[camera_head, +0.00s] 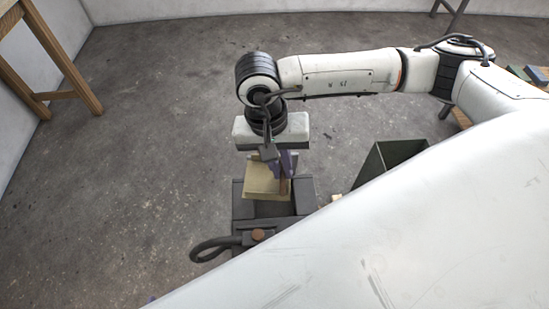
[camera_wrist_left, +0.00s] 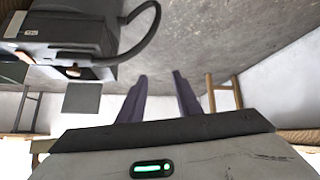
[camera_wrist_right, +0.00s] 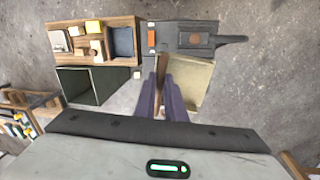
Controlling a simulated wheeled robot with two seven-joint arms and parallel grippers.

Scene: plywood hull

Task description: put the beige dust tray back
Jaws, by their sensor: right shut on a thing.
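The beige dust tray (camera_head: 262,180) is in my right gripper (camera_head: 285,165), at the far side of the dark grey machine (camera_head: 250,226). The right wrist view shows the fingers (camera_wrist_right: 164,58) shut on the tray's brown edge, with its beige inside (camera_wrist_right: 194,84) to the right of them. The tray overlaps the machine's far end in the head view; I cannot tell whether they touch. The machine also shows in the right wrist view (camera_wrist_right: 190,35) and the left wrist view (camera_wrist_left: 80,30). My left gripper (camera_wrist_left: 160,75) is open and empty, outside the head view.
A dark green open bin (camera_head: 385,160) stands right of the machine. A wooden crate (camera_wrist_right: 123,64) with small blocks lies beside that bin. A wooden stand (camera_head: 60,60) is at the far left. The floor left of the machine is clear. A large white surface covers the head view's lower right.

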